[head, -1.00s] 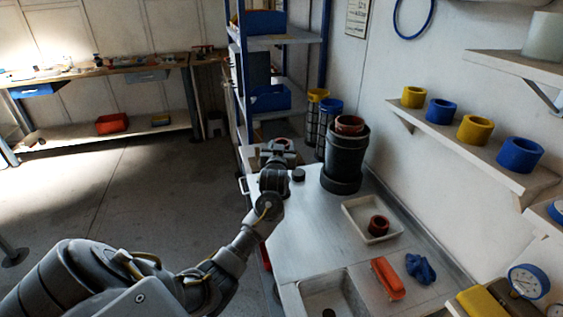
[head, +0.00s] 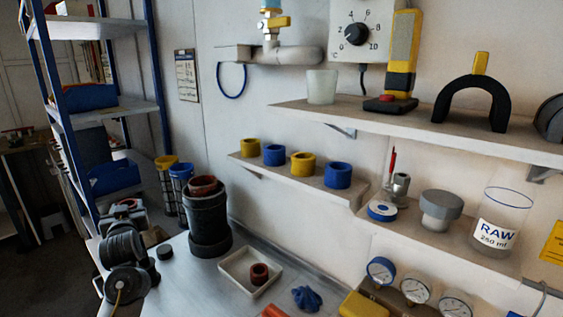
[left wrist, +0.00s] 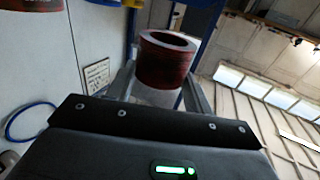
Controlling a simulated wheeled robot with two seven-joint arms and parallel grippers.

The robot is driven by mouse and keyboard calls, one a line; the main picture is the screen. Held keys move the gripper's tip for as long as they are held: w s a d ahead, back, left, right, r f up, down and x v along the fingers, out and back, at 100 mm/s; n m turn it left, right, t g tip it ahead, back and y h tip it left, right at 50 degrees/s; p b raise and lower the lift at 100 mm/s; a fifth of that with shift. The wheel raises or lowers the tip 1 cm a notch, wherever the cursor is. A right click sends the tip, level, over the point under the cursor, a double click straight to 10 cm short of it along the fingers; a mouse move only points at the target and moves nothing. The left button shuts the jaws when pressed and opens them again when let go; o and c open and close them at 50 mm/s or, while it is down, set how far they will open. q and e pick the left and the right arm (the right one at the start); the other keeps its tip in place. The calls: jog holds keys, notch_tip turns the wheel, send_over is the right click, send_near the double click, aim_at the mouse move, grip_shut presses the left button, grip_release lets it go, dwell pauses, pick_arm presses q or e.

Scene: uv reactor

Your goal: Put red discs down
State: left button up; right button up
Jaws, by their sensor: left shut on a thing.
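My left gripper (head: 124,212) is at the left of the head view, over the far left end of the bench. It is shut on a red ring-shaped disc (left wrist: 165,62), which shows clearly between the fingers in the left wrist view. In the head view the held disc is mostly hidden by the gripper. Another red disc (head: 203,184) sits in the top of a black cylinder (head: 209,222), right of my gripper. A further red disc (head: 259,274) lies in a white tray (head: 237,281) on the bench. My right gripper is not in view.
A small black knob (head: 164,252) stands on the bench near my left arm. Yellow- and blue-topped containers (head: 181,172) stand behind the black cylinder. A blue shelf rack (head: 110,106) rises at the left. The wall shelf (head: 335,190) holds several yellow and blue rings.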

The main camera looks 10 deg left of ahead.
pick_arm(q)
jog(key=s+d+r+m+t+h, duration=0.1)
jog(key=s+d+h, duration=0.15)
jog(key=d, duration=0.45)
jog(key=s+d+r+m+t+h, duration=0.1)
jog(key=s+d+r+m+h, duration=0.15)
jog(key=d, duration=0.45)
jog(key=s+d+f+m+t+h, duration=0.1)
jog(key=s+d+f+m+h, duration=0.2)
jog(key=s+d+f, duration=0.8)
jog(key=s+d+h, duration=0.1)
jog(key=s+d, duration=0.2)
jog(key=d, duration=0.1)
jog(key=shift+s+h, duration=0.25)
jog(key=shift+h, duration=0.15)
jog(key=shift+d+f, duration=0.1)
jog(key=shift+d, duration=0.05)
